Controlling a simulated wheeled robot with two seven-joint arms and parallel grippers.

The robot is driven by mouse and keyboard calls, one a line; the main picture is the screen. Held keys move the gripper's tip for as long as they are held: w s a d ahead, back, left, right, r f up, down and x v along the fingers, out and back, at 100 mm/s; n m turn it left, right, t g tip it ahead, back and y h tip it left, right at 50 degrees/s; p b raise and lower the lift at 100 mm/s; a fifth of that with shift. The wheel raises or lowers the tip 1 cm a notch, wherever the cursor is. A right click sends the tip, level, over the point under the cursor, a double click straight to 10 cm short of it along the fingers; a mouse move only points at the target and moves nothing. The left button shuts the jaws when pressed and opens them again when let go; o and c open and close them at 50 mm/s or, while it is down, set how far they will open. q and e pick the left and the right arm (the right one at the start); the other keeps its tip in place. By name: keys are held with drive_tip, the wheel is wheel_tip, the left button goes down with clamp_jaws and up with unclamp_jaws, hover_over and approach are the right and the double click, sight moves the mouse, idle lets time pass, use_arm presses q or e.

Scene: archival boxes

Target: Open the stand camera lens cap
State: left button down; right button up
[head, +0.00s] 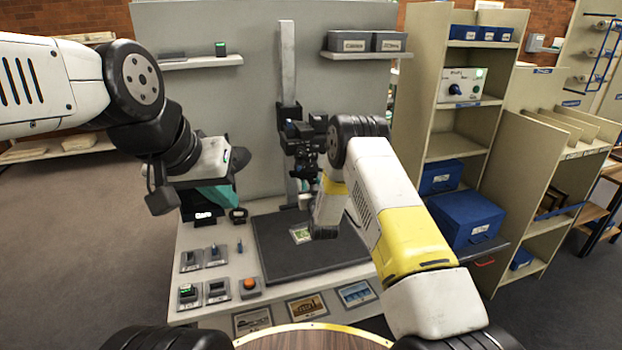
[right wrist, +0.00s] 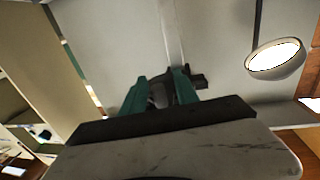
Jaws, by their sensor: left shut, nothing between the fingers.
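The stand camera (head: 305,138) is a dark device with knobs on a pale upright post (head: 288,70). I cannot make out its lens cap in the head view. My left gripper (head: 222,198) is shut and empty at the left side of the bench, apart from the camera. In the head view my right gripper is hidden behind its own arm, near the stand. In the right wrist view my right gripper (right wrist: 159,84) has its two teal fingers apart, with a greyish part between them. I cannot tell if they touch it. A dark part of the stand shows just beyond the fingers.
A dark mat (head: 280,255) with a small greenish card (head: 300,234) lies below the camera. Switches and an orange button (head: 250,284) sit front left. A round lamp (right wrist: 275,60) is right of the right fingers. Shelves with blue boxes (head: 466,218) stand at right.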

drive_tip(key=shift+w, duration=0.3)
clamp_jaws()
idle(1.3)
